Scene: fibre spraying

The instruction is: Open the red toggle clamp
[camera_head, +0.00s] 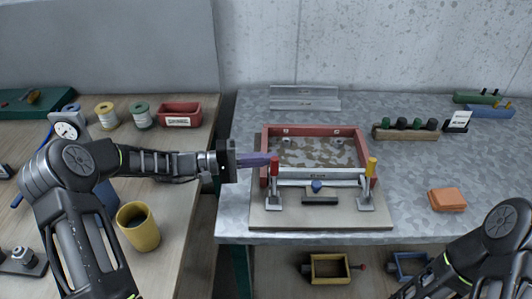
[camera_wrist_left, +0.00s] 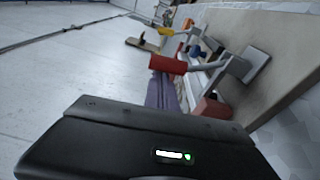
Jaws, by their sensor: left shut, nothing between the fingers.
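The red toggle clamp (camera_head: 274,185) stands at the left front of the frame fixture, its red handle upright. In the left wrist view the red handle (camera_wrist_left: 168,64) lies just past the fingertips and partly overlaps them. My left gripper (camera_head: 270,159) reaches in from the left, its purple fingers shut and empty, with the tips close to the top of the red handle. In the left wrist view its fingers (camera_wrist_left: 160,85) are together. I cannot tell whether they touch the handle. My right arm shows at the lower right; its gripper is out of view.
A yellow-handled clamp (camera_head: 370,180) stands at the fixture's right front. The red-walled frame (camera_head: 264,142) sits on a beige base plate (camera_head: 330,221). A yellow mug (camera_head: 139,228) is below my left forearm. An orange block (camera_head: 447,199) lies right, with clear metal table between.

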